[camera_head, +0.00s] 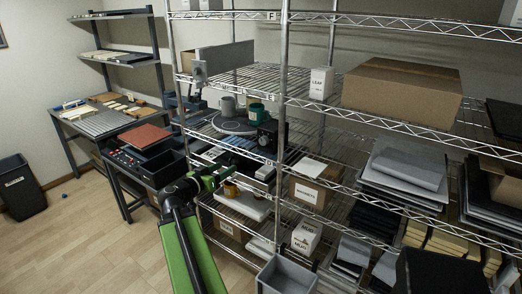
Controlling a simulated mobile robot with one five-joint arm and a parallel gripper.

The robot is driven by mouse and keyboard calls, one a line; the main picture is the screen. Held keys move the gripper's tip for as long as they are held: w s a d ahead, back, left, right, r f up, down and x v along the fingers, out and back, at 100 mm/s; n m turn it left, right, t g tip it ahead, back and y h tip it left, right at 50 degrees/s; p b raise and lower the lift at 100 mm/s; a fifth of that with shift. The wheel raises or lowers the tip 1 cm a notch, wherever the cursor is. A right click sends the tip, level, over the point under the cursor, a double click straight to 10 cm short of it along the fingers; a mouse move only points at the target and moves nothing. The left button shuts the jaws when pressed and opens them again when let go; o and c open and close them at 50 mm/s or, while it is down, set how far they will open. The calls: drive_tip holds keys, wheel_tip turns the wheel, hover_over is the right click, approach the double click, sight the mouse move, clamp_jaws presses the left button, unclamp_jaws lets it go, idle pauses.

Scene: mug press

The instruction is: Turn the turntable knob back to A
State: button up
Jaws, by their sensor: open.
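The turntable (230,126) is a round grey disc on a middle wire shelf. A grey mug (228,105) and a green mug (257,114) stand on or beside it. A black box (268,134) sits at its right; a knob and its letters are too small to make out. My gripper (226,173) is open, in front of the rack and below the turntable in the picture. It appears apart from the turntable. Its fingertips are dark and hard to separate from the shelf behind.
A yellow mug (231,189) stands on the lower shelf near my gripper. Wire shelf edges and a metal post (282,90) stand close by. A grey bin (286,275) is at the bottom. A black table (150,165) stands left; open floor lies at lower left.

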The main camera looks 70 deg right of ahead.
sight(262, 141)
drive_tip(key=shift+m+g+h, duration=0.4)
drive_tip(key=shift+h, duration=0.1)
drive_tip(key=x, duration=0.6)
drive_tip(key=s+r+x, duration=0.1)
drive_tip(key=x, duration=0.6)
drive_tip(key=s+r+x, duration=0.1)
drive_tip(key=x, duration=0.6)
drive_tip(key=shift+r, duration=0.1)
drive_tip(key=shift+c, duration=0.5)
clamp_jaws()
